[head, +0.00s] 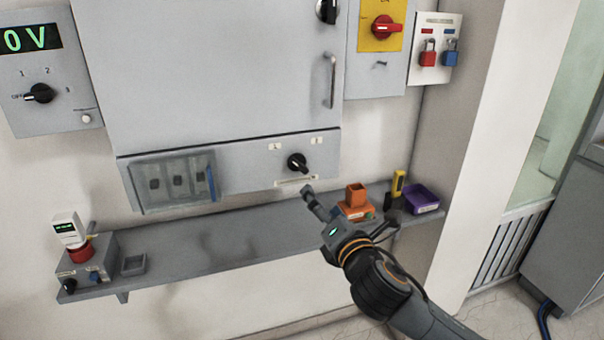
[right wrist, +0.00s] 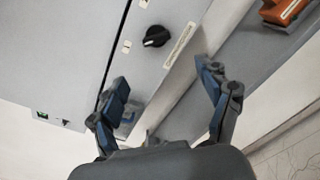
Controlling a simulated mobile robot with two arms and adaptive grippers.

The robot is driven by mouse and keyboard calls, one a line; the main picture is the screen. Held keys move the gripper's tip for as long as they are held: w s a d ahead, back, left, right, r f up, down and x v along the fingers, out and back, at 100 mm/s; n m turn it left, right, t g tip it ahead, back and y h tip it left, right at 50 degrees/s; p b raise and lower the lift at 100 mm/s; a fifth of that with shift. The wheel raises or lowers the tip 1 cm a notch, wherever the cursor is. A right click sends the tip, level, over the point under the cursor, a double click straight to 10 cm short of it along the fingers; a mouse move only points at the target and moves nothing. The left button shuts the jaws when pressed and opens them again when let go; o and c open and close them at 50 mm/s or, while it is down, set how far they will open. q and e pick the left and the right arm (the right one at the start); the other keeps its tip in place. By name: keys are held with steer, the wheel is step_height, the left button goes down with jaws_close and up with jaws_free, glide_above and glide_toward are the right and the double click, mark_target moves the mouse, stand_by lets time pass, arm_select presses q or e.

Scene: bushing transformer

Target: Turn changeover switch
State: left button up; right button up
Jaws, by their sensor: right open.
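The likely changeover switch is a black rotary knob (head: 297,163) on the lower panel of the grey cabinet, with two small white labels above it and a long label strip below. It also shows in the right wrist view (right wrist: 156,36), beyond the fingertips and apart from them. My right gripper (head: 308,198) is just below and right of the knob in the head view. In the right wrist view its two fingers (right wrist: 160,80) are spread wide with nothing between them. My left gripper is not in view.
A grey shelf (head: 225,248) runs below the panel. It carries an orange holder (head: 356,197), a yellow tool (head: 398,183), a purple bin (head: 422,200) and a grey box with knobs (head: 88,268). A clear-covered section (head: 175,180) lies left of the knob. Another selector (head: 39,93) is far left.

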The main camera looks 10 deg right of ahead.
mark_target(300, 167)
steer(key=w, duration=0.4)
steer(key=w+p, duration=0.1)
steer(key=w, duration=0.4)
steer(key=w+a+p, duration=0.1)
steer(key=w, duration=0.3)
steer(key=shift+w+a+r, duration=0.1)
steer(key=shift+w+r, duration=0.15)
steer(key=shift+w, duration=0.1)
steer(key=c, duration=1.2)
steer(key=shift+o, duration=0.2)
